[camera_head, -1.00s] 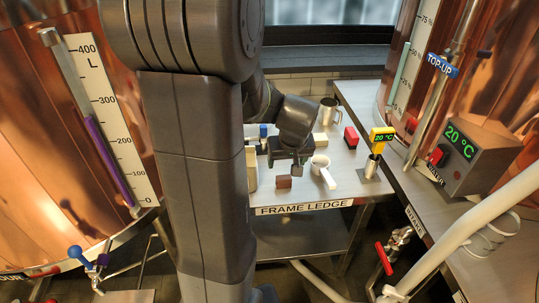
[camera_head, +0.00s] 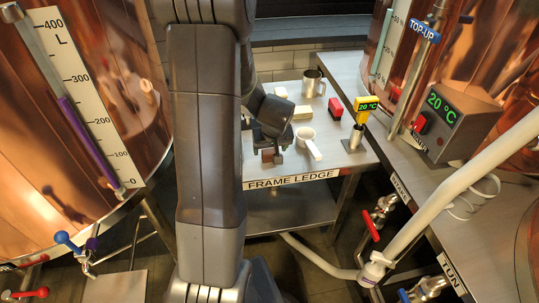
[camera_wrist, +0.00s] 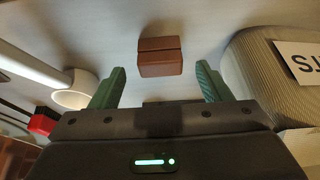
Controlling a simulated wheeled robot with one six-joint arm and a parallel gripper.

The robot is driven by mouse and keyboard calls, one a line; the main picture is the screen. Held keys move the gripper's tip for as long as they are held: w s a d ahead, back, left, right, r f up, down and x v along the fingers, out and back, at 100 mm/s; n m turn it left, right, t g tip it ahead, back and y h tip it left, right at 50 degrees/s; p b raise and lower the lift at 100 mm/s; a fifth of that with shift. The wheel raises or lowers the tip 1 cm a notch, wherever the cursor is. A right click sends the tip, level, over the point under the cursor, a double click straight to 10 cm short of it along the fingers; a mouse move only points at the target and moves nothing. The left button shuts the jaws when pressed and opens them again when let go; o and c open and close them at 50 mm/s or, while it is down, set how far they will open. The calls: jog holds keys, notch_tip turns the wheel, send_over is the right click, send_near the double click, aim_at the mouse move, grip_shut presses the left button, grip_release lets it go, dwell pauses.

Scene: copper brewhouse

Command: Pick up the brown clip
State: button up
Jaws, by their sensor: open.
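The brown clip (camera_wrist: 160,57) is a small reddish-brown block with a dark groove across it. In the wrist view it lies on the pale metal ledge, between and just beyond the fingertips of my gripper (camera_wrist: 161,72). The two green fingers stand apart on either side of the clip's line, with no visible contact. In the head view my gripper (camera_head: 272,154) is low over the left part of the ledge, and I cannot make out the clip there, as the gripper seems to cover it.
In the wrist view a ribbed, labelled container (camera_wrist: 262,75) is close on the right.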

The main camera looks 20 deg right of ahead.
aim_at(270, 151)
jog(key=shift+x, duration=1.6)
jog(key=c, duration=1.1)
jog(key=shift+o, duration=0.2)
